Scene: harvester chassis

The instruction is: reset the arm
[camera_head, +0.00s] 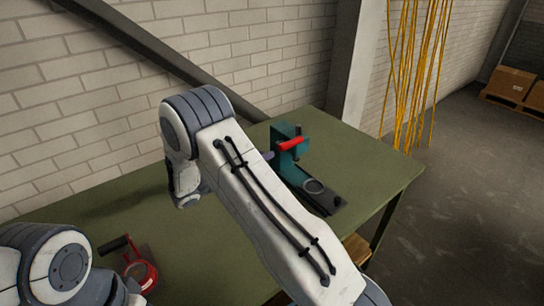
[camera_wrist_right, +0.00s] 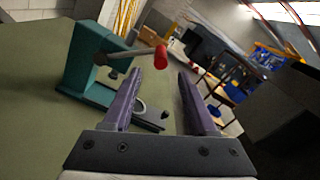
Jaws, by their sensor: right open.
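My right arm (camera_head: 255,205) comes in from the lower right and bends over the green table. Its right gripper is mostly hidden behind the arm in the head view; a purple finger (camera_head: 268,155) shows beside the teal press. In the right wrist view the right gripper (camera_wrist_right: 160,85) is open, with nothing held between its two purple fingers. The teal press (camera_wrist_right: 88,62), with its red-tipped lever (camera_wrist_right: 160,57), stands just beyond and left of the fingers. My left arm (camera_head: 60,265) shows only in part at the lower left; its gripper is not seen.
The green table (camera_head: 370,170) has clear room at its right end. A red tool with a black handle (camera_head: 143,270) lies near my left arm. Yellow cables (camera_head: 415,70) hang by the brick wall. Cardboard boxes (camera_head: 510,83) stand on a pallet far right.

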